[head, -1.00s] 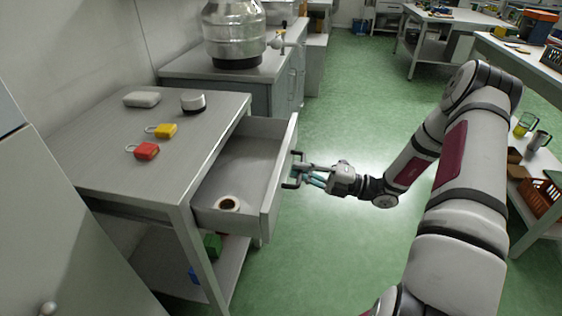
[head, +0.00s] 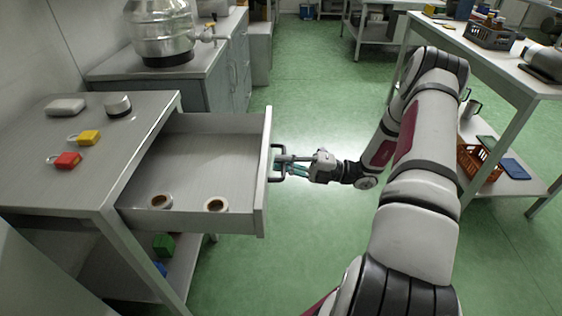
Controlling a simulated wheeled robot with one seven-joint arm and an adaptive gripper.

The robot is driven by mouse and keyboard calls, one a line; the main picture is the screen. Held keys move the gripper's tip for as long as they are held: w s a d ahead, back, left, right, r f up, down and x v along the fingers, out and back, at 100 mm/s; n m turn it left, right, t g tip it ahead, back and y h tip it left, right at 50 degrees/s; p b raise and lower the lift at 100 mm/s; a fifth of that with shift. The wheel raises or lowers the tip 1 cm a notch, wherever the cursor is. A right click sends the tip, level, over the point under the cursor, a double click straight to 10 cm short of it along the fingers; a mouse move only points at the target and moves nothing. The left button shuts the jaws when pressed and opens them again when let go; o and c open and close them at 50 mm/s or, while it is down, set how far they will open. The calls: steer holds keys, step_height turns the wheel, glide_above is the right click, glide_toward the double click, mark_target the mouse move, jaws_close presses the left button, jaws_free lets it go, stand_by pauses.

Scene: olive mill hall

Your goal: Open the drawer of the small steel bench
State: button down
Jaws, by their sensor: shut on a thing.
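The small steel bench (head: 75,175) stands at the left in the head view. Its drawer (head: 205,165) is pulled well out to the right, and its inside shows. Two rolls of tape lie in it near the front side, one at the left (head: 161,202) and one at the right (head: 215,205). The drawer's dark handle (head: 271,176) is on the outer face of the drawer front. My gripper (head: 283,164) is at this handle, shut on it. The fingers partly cover the handle.
On the bench top are a red padlock (head: 67,160), a yellow padlock (head: 88,137), a round tin (head: 118,105) and a pale block (head: 65,106). A steel vessel (head: 160,35) stands behind. A long table (head: 520,80) is at the right. Green floor (head: 310,110) is clear between.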

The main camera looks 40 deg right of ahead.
steer(key=c, duration=1.7)
jaws_free()
steer(key=shift+o, duration=0.2)
steer(key=v, duration=1.2)
steer(key=shift+f, duration=0.1)
